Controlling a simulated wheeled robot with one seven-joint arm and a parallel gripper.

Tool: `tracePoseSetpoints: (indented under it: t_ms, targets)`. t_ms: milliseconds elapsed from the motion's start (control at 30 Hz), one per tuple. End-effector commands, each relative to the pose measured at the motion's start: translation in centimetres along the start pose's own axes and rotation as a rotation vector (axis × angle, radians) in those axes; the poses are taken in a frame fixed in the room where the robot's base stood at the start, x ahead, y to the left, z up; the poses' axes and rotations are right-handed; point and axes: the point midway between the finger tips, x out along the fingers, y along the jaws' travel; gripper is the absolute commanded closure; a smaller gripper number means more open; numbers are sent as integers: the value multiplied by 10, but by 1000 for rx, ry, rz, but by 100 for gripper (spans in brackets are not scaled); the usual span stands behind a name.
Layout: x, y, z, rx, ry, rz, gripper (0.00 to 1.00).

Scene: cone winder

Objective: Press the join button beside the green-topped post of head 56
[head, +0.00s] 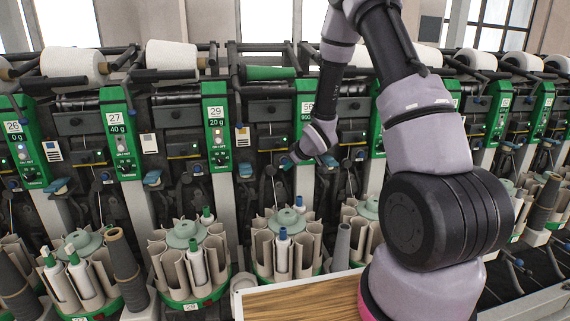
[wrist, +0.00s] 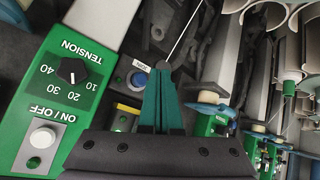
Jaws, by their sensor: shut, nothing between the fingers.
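The green-topped post of head 56 (head: 306,100) stands left of my arm in the head view; my wrist hides its lower part. In the wrist view the nearby green post face (wrist: 55,95) shows a black tension dial and a white on/off button, upside down. Beside it is a round blue button (wrist: 138,79) with a small white label, too small to read surely. My gripper (wrist: 163,68) is shut and empty, its teal fingertips just right of the blue button, with no clear contact. In the head view my gripper (head: 289,163) is small and partly hidden by my wrist.
Other green posts, such as 29 (head: 216,130) and 27 (head: 121,135), stand in a row to the left. A round bobbin magazine (head: 286,240) lies below my gripper. A wooden-topped surface (head: 300,300) is at the front. A blue-tipped lever (wrist: 210,109) is right of my fingers.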

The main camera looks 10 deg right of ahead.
Motion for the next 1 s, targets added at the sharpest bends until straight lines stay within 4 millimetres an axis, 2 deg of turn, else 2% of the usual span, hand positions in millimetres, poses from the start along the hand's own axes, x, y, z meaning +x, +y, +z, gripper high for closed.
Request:
tracePoseSetpoints:
  t_ms: [333,1000]
  targets:
    - [-21,-15,16,1,-1,0,100]
    - [-23,-16,16,1,0,2,100]
